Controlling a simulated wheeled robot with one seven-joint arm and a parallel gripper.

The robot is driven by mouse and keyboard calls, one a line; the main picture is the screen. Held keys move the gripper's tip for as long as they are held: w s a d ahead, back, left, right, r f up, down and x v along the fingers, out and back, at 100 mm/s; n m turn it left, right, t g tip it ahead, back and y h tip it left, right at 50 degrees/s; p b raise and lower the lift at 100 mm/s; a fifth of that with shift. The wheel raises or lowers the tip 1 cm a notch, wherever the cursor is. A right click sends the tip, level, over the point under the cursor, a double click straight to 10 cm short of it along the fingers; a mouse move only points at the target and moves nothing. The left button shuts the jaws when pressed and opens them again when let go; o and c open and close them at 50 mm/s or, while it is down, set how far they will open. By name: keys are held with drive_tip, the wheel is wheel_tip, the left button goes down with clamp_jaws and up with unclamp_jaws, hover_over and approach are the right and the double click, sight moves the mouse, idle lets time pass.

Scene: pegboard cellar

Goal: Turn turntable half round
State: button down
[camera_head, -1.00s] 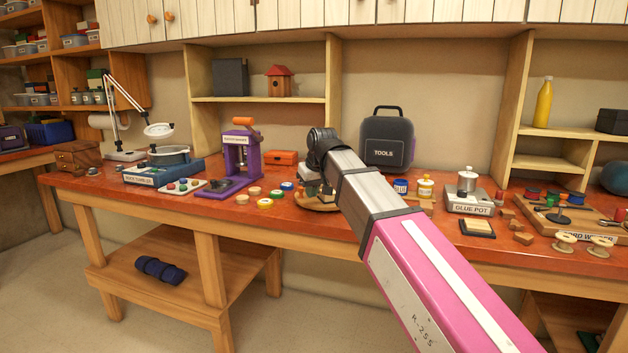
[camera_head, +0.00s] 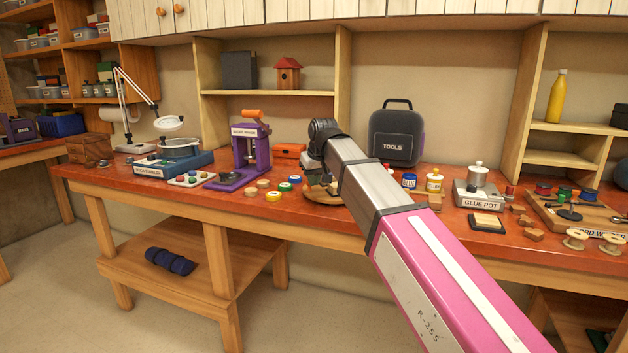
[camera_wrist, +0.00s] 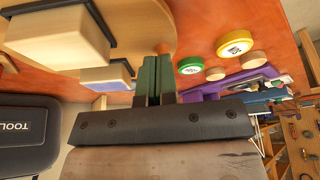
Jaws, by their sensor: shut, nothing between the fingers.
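The turntable is a round wooden disc (camera_head: 318,197) on the workbench, partly hidden behind my arm in the head view. In the wrist view the turntable (camera_wrist: 150,32) fills the upper left and carries pale blocks (camera_wrist: 55,35) with dark bands. A small orange knob (camera_wrist: 165,47) shows at its rim. My gripper (camera_wrist: 157,58) is shut and empty, its green fingers close together at the disc's edge beside the knob. I cannot tell whether they touch it. In the head view the fingers are hidden.
Paint pots (camera_head: 273,196) and a purple press (camera_head: 249,150) stand left of the turntable. A dark TOOLS case (camera_head: 396,137) stands behind. Small bottles (camera_head: 434,183) and a glue pot (camera_head: 478,190) are to the right. The bench (camera_head: 150,186) is cluttered.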

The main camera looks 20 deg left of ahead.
drive_tip(key=shift+w+a+m, duration=0.25)
drive_tip(key=shift+a+m, duration=0.05)
drive_tip(key=shift+m, duration=0.2)
drive_tip(key=shift+w+a+m+t+h, duration=0.35)
drive_tip(key=shift+a+m+h, duration=0.1)
drive_tip(key=shift+m, duration=0.25)
drive_tip(key=shift+w+a+m+t+h, duration=0.2)
drive_tip(key=shift+w+a+m, duration=0.2)
drive_tip(key=shift+m, duration=0.3)
drive_tip(key=shift+w+a+m+t+h, duration=0.15)
drive_tip(key=shift+w+a+m, duration=0.25)
drive_tip(key=shift+m, duration=0.3)
drive_tip(key=shift+w+a+m+h, duration=0.1)
drive_tip(key=shift+w+m+h, duration=0.2)
drive_tip(key=shift+w+m, duration=0.25)
drive_tip(key=shift+w, duration=0.1)
drive_tip(key=shift+w+a, duration=0.1)
drive_tip(key=shift+w, duration=0.1)
